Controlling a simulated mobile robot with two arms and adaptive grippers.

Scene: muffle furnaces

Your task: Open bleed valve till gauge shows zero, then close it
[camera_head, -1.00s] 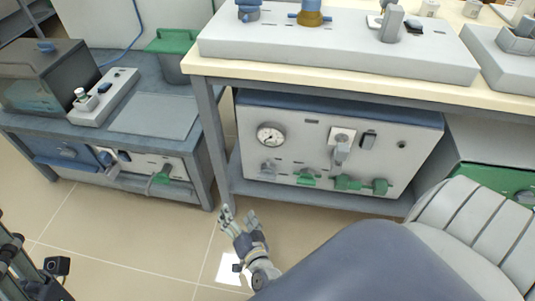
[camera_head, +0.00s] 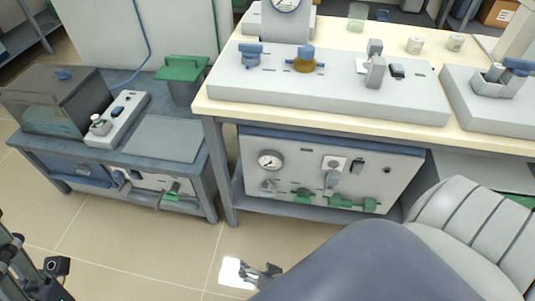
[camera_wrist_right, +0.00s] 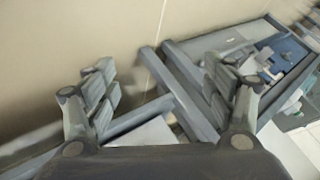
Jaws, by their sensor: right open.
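A round gauge (camera_head: 287,4) stands on a grey post on the benchtop, cut by the top edge. Another round gauge (camera_head: 270,160) is on the lower front panel; I cannot read either needle. A blue-handled valve (camera_head: 251,53) and a brass valve with a blue handle (camera_head: 304,61) sit on the benchtop panel. I cannot tell which valve is the bleed valve. My right gripper (camera_head: 262,272) is low over the floor, before the bench. Its fingers are spread and empty in the right wrist view (camera_wrist_right: 163,100). Dark parts of my left arm show at bottom left; its jaws are unclear.
The lower panel has green fittings (camera_head: 303,195) along its bottom. A side bench (camera_head: 160,139) with a dark-topped box (camera_head: 60,100) and a green-lidded bin (camera_head: 182,75) stands at left. Tiled floor (camera_head: 140,245) is free in front. A grey ribbed object (camera_head: 470,225) is at right.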

